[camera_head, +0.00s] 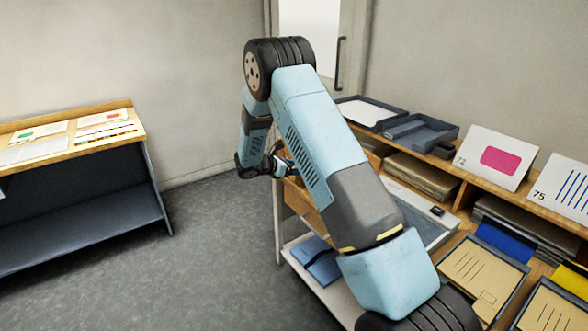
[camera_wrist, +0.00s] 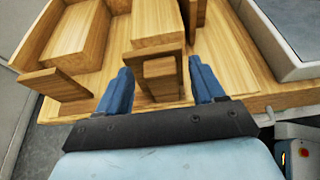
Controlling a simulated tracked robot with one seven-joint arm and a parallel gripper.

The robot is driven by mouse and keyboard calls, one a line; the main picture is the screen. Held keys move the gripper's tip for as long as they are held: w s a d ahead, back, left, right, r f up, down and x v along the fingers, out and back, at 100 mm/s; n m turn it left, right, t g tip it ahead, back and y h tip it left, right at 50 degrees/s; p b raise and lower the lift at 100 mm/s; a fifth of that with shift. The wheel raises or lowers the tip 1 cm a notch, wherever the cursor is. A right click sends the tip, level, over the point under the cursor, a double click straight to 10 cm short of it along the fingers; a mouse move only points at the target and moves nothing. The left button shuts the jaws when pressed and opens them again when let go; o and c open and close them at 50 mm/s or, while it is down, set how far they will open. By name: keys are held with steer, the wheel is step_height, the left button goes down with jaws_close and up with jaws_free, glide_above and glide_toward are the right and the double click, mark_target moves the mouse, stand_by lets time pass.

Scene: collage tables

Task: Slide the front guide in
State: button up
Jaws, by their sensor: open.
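My gripper (camera_wrist: 157,78) is open in the wrist view, with its two blue fingers apart. A light wooden piece with an upright end (camera_wrist: 157,50) stands between the fingers, with gaps at both sides, so it does not look gripped. It may be the front guide; I cannot tell for sure. Another wooden block with an upright plate (camera_wrist: 58,84) lies to the left on the same wooden board (camera_wrist: 255,95). In the head view my gripper (camera_head: 282,164) is at the worktable's left edge, and my arm hides most of the wooden parts (camera_head: 308,212).
A grey-rimmed recessed panel (camera_wrist: 285,40) lies right of the wooden parts. Shelves with dark trays (camera_head: 420,131), cards (camera_head: 495,158) and folders (camera_head: 480,275) stand at the right. A blue item (camera_head: 318,262) lies on the lower shelf. A separate table (camera_head: 75,140) stands left across clear floor.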

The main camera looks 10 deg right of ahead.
steer(key=shift+w+d+f, duration=0.15)
steer(key=shift+d+f, duration=0.05)
steer(key=shift+d, duration=0.15)
jaws_close()
stand_by(0.5)
